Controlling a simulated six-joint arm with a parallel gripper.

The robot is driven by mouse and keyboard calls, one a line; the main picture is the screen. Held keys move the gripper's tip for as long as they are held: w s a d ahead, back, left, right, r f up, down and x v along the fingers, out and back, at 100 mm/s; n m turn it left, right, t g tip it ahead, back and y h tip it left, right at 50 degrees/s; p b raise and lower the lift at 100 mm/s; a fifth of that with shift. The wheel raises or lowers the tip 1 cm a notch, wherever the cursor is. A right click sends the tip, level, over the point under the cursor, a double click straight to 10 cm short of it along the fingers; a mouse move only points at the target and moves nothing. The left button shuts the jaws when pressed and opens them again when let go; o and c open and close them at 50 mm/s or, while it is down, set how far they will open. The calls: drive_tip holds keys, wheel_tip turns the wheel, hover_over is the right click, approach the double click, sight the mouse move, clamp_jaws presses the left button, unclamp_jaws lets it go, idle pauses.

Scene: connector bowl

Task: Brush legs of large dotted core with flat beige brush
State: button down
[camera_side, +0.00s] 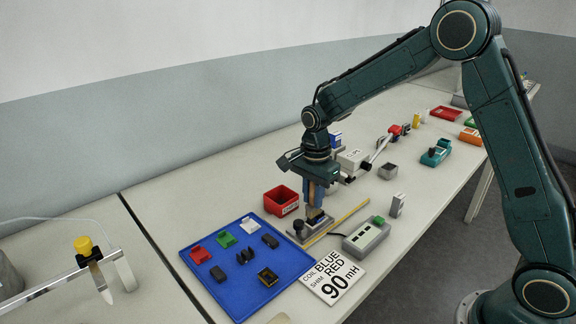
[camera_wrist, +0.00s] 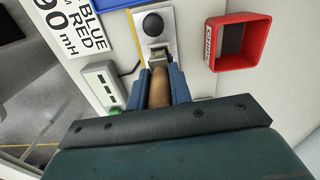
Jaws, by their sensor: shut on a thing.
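My gripper (camera_side: 314,196) points down over a small grey fixture (camera_side: 296,236) on the bench. Its blue fingers are shut on a brown-beige brush handle (camera_wrist: 159,88), which stands roughly upright between them. The brush end is low over the fixture, at a small dark part (camera_side: 318,217) seated there; whether bristles touch it cannot be told. In the wrist view the fixture (camera_wrist: 169,18) shows a round black knob, with the brush tip area just below it. No dots can be made out on the part, so I cannot tell whether it is the large dotted core.
A blue tray (camera_side: 222,296) holds red, green, white and black parts. A red bin (camera_side: 281,200) stands behind the fixture. A grey box with a green piece (camera_side: 366,240), a label card (camera_side: 332,277) and a yellow strip (camera_side: 350,212) lie close by on the right.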

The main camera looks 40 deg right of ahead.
drive_tip(key=shift+d, duration=0.5)
drive_tip(key=shift+d+r, duration=0.1)
drive_tip(key=shift+d, duration=0.3)
drive_tip(key=shift+d, duration=0.25)
drive_tip(key=shift+a, duration=0.6)
drive_tip(key=shift+a, duration=0.35)
drive_tip(key=shift+a, duration=0.25)
drive_tip(key=shift+d, duration=0.65)
drive_tip(key=shift+d, duration=0.35)
drive_tip(key=shift+d, duration=0.2)
